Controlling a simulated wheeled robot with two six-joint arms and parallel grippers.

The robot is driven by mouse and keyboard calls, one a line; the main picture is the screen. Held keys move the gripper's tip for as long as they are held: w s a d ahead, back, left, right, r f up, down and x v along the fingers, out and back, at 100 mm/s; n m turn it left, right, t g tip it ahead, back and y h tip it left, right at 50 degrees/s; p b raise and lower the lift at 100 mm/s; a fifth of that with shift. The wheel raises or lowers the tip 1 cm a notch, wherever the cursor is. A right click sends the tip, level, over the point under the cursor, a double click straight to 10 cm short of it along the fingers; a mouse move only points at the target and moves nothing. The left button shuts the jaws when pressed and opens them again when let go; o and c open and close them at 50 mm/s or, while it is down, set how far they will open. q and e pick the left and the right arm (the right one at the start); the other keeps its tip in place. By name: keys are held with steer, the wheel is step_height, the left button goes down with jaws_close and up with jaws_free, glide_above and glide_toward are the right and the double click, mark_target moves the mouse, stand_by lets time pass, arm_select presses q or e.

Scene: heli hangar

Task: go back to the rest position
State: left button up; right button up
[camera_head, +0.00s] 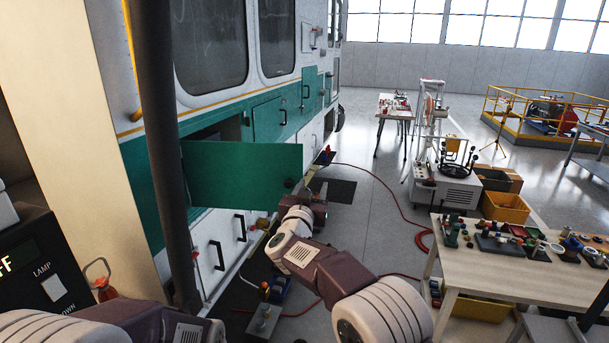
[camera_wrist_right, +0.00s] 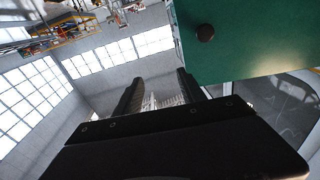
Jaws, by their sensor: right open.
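My right arm reaches from the lower right of the head view toward an open green hatch door (camera_head: 240,174) on the helicopter's side. In the right wrist view my right gripper (camera_wrist_right: 156,82) is open, with two dark fingers apart and nothing seen between them. The green door (camera_wrist_right: 250,40) with its round black knob (camera_wrist_right: 205,32) is close beside the fingers, and I see no grip on it. In the head view the gripper is small and partly hidden by its own wrist. My left arm shows at the lower left; its gripper is out of view.
The helicopter body (camera_head: 222,105) and a dark vertical post (camera_head: 160,130) stand at left. A wooden table (camera_head: 480,276) with several small parts stands at right. A red hose (camera_head: 395,205) lies on the floor. The floor between the helicopter and the table is partly free.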

steer(key=d+f+h+b, duration=0.2)
steer(key=d+b, duration=0.2)
steer(key=d, duration=1)
steer(key=s+d+f+n+g+y+b, duration=0.1)
steer(key=s+d+f+g+y+b, duration=0.1)
steer(key=s+d+f, duration=0.3)
steer(key=s+d+f+n+g+y+b, duration=0.1)
steer(key=d+f+n, duration=0.1)
steer(key=f, duration=0.4)
arm_select(q)
step_height(320, 180, down, 10)
steer(key=b, duration=0.1)
steer(key=shift+w+d+r, duration=0.15)
steer(key=shift+r, duration=0.1)
arm_select(e)
steer(key=s+f+g+y, duration=0.1)
steer(key=s+f+g, duration=0.6)
steer(key=s+f, duration=0.5)
steer(key=s+f+g+y, duration=0.1)
steer(key=s+f+g, duration=0.6)
steer(key=s+f, duration=0.6)
steer(key=s, duration=0.7)
steer(key=shift+s+d+m, duration=0.25)
steer(key=shift+s+m, duration=0.1)
steer(key=shift+m, duration=0.05)
steer(key=shift+f, duration=0.1)
